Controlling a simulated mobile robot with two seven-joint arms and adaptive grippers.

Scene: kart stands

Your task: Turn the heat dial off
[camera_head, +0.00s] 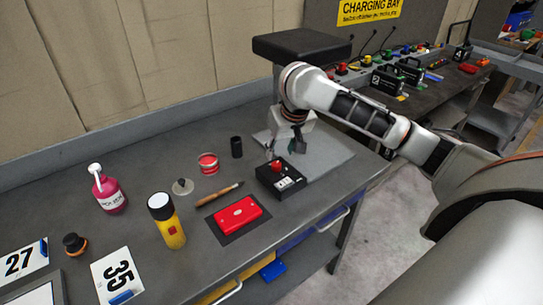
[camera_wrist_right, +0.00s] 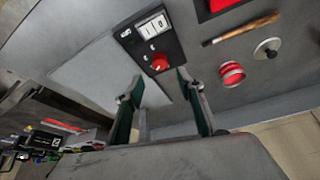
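A black control box (camera_head: 289,186) with a red dial (camera_head: 277,166) and white labels sits on the grey workbench, at the front edge of a light grey plate. In the right wrist view the box (camera_wrist_right: 143,31) lies beyond my fingertips, and its red dial (camera_wrist_right: 159,62) shows close in front of the gap between them. My right gripper (camera_head: 284,152) is over the plate, just behind and above the dial. In the wrist view its two fingers (camera_wrist_right: 157,88) are spread apart with nothing between them. My left gripper is not in view.
Beside the box are a red case (camera_head: 237,213) on a dark mat, a wooden-handled tool (camera_head: 219,194), a red tin (camera_head: 208,162) and a black cylinder (camera_head: 237,147). A yellow bottle (camera_head: 168,222) and a pink bottle (camera_head: 109,192) stand further left. The light grey plate (camera_head: 330,151) is largely clear.

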